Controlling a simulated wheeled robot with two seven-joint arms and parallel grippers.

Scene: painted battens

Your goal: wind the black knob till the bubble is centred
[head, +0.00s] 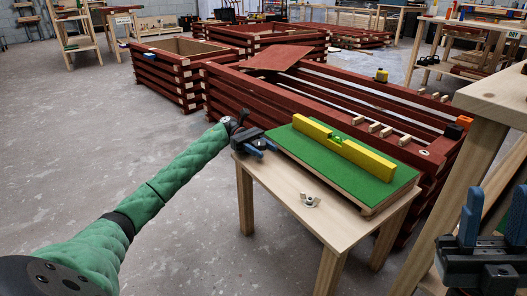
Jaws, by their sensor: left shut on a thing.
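A yellow spirit level (362,157) lies along a green-topped board (300,152) on a small wooden table (272,182). Its green vial (336,139) is near the middle of its top edge; the bubble is too small to read. My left gripper (264,149) is at the left corner of the board, with its blue fingers close together. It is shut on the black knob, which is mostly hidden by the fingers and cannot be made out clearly. My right gripper (492,222) is at the lower right, its blue fingers apart and empty, away from the board.
A small pale metal part (310,200) lies on the table in front of the board. Dark red batten frames (330,95) stand close behind the table. A taller wooden bench (495,100) is at the right. The grey floor at the left is clear.

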